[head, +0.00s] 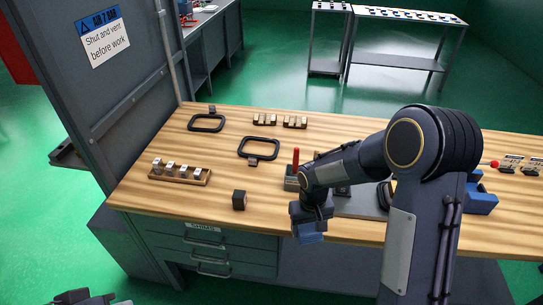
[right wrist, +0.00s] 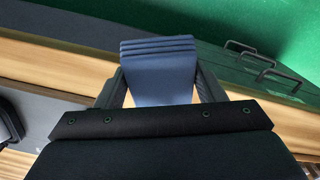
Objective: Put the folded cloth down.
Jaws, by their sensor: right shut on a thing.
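The folded cloth (head: 311,237) is blue and shows in the head view at the front edge of the wooden bench (head: 215,195). My right gripper (head: 309,226) points down and is shut on it. In the right wrist view the cloth (right wrist: 160,75) sits between the two fingers, its stacked folds facing the far end. It overlaps the bench's front edge in both views; its height above the wood is hard to tell. A dark part at the bottom left of the head view seems to be my left gripper (head: 86,298), cut off by the frame; its fingers cannot be made out.
A dark cube (head: 239,200) and a wooden rack of metal blocks (head: 180,172) stand left of my right gripper. A red-handled tool stands in a grey block (head: 292,178) behind it. Black frames (head: 259,148) lie farther back. Drawers (head: 207,245) are below the edge. Bare wood lies between these.

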